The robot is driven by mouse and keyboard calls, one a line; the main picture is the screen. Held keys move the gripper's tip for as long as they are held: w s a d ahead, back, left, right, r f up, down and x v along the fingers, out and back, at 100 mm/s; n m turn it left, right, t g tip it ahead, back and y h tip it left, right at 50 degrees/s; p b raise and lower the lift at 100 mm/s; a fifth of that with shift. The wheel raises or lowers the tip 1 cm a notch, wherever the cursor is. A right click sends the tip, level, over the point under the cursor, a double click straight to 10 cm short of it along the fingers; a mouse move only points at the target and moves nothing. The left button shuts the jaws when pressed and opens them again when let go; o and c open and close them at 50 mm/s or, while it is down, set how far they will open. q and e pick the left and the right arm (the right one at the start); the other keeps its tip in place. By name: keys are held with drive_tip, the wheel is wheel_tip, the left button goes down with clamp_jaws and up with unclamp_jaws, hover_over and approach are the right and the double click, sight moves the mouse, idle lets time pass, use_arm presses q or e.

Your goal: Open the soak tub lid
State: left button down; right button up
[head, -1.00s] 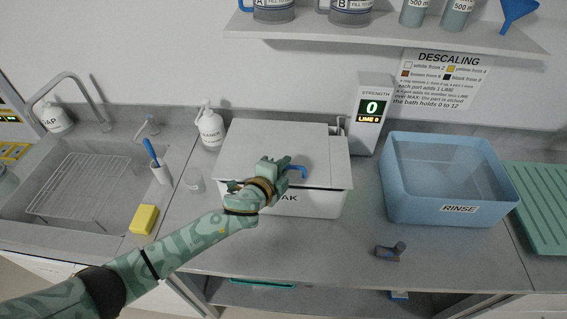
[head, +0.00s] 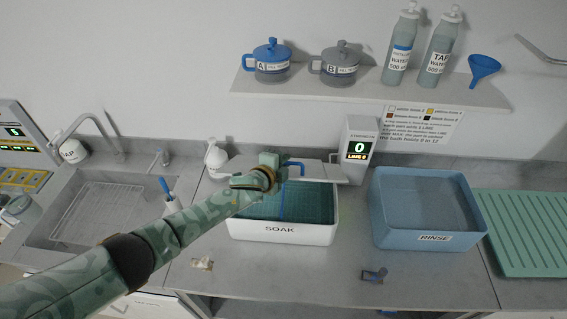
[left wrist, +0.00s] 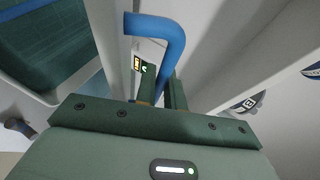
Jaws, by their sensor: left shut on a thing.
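The soak tub (head: 280,232) is a white box marked SOAK on the counter. Its top is uncovered, showing a teal inside with a blue divider. Its lid (head: 320,171) is raised at the tub's back and shows as a thin pale panel. The blue lid handle (head: 296,164) also shows large in the left wrist view (left wrist: 172,38). My left gripper (head: 283,168) is shut on this handle; the handle runs down between the fingers in the wrist view. My arm hides part of the tub's left side. My right gripper is not in view.
The strength display (head: 358,150) stands close to the lid's right end. The blue rinse tub (head: 428,238) stands to the right. A white bottle (head: 215,158) is behind left. A shelf (head: 370,92) with jugs and bottles hangs above. A small grey part (head: 374,275) lies in front.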

use_arm(q)
drive_tip(key=shift+w+r, duration=0.1)
drive_tip(key=shift+r, duration=0.05)
drive_tip(key=c, duration=1.8)
unclamp_jaws()
drive_tip(key=shift+o, duration=0.2)
drive_tip(key=shift+s+a, duration=0.15)
drive_tip(key=shift+s, duration=0.1)
drive_tip(key=p+v, duration=0.2)
drive_tip(key=v, duration=1.3)
drive_tip(key=shift+s+a+r, duration=0.2)
drive_tip(key=shift+s, duration=0.05)
